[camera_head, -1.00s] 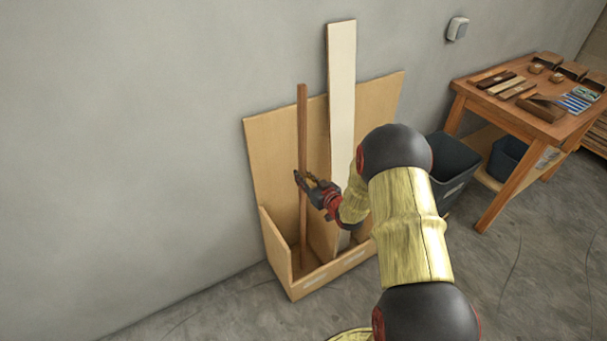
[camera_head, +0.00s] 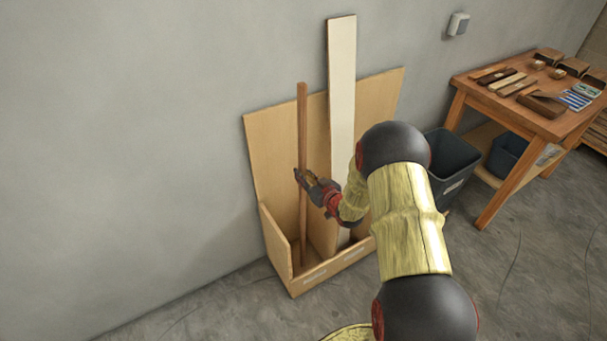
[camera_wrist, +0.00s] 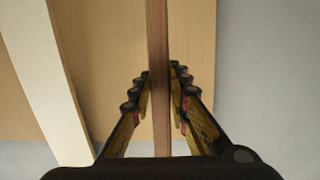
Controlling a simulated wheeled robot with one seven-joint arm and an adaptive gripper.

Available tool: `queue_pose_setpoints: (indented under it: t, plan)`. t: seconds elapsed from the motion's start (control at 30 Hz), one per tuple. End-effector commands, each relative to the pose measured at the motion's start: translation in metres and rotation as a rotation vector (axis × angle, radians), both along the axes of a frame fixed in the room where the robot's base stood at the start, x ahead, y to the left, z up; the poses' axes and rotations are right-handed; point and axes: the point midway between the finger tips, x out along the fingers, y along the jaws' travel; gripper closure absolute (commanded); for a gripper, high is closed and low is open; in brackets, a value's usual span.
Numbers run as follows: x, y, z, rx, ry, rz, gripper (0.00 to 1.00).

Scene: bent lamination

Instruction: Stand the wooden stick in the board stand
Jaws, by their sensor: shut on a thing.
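The wooden stick (camera_head: 302,130) is thin, brown and close to upright. Its lower end is down inside the left part of the board stand (camera_head: 262,235), a light plywood box with a tall back panel against the wall. Whether the stick's foot touches the stand's floor I cannot tell. My gripper (camera_head: 302,177) is shut on the stick at about mid-height. In the wrist view the stick (camera_wrist: 158,60) runs between the two fingers (camera_wrist: 162,95), with the back panel behind it.
A pale wide board (camera_head: 341,80) stands in the same stand, right of the stick. A dark bin (camera_head: 452,165) and a wooden table (camera_head: 530,120) with tools and small blocks are at the right. The floor in front of the stand is clear.

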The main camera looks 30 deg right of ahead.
Motion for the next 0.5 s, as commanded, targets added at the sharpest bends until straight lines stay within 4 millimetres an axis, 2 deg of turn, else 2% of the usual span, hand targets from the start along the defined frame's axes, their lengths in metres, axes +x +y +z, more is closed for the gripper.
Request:
queue_pose_setpoints:
  t: [0.5]
  plan:
    - [0.001,0.000,-0.012,-0.001,-0.003,0.000,1.00]
